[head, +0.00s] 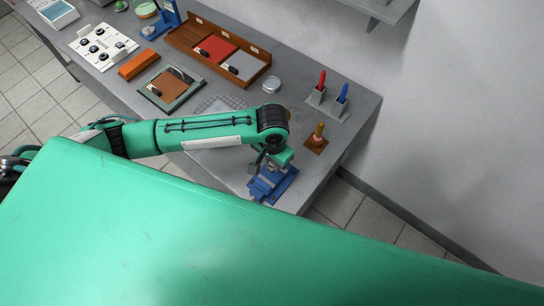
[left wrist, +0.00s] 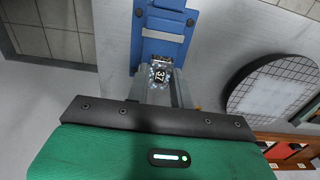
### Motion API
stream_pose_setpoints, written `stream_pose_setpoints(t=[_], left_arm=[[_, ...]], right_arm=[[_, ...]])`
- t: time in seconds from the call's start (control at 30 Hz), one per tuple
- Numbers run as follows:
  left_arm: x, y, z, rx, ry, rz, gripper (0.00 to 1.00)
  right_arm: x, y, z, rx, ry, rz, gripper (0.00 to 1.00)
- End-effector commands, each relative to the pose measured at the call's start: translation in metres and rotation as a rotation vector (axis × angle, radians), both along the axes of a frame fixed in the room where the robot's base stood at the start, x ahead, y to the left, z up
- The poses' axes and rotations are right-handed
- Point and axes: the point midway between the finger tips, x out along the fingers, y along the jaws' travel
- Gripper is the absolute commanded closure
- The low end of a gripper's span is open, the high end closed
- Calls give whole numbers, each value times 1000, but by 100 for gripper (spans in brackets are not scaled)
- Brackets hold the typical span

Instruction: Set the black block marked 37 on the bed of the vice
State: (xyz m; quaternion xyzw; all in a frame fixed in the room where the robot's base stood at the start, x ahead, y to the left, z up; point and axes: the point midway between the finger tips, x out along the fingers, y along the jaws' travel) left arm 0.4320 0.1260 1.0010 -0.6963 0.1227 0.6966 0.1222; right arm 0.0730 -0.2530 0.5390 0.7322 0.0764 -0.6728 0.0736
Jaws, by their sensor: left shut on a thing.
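The blue vice (head: 274,184) stands at the near right corner of the grey bench. In the left wrist view the vice (left wrist: 163,22) is at the top, with a pale metal strip across it. The black block marked 37 (left wrist: 158,76) shows its white number between my finger pads. My left gripper (left wrist: 161,84) is shut on it, right by the near end of the vice. In the head view my left gripper (head: 268,161) is over the vice and hides part of it. I cannot tell whether the block touches the vice bed. My right gripper is not in view.
A wooden stand with a handled tool (head: 317,139) is right of the vice. Red and blue handled tools (head: 342,99) stand behind. A round gridded plate (left wrist: 272,90) lies beside the vice. A wooden tray (head: 187,39) is farther back. The bench edge is close to the vice.

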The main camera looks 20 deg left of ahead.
Motion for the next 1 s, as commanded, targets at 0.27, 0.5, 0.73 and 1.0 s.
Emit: stream_pose_setpoints(t=[0.27, 0.5, 0.73, 1.0], left_arm=[[0, 0, 3, -1, 0, 0, 100], [0, 0, -18, -1, 1, 1, 100], [0, 0, -36, -1, 0, 0, 100], [0, 0, -52, -1, 0, 0, 100]], right_arm=[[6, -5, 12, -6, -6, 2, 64], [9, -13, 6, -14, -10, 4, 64], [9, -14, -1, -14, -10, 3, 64], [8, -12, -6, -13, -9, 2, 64]])
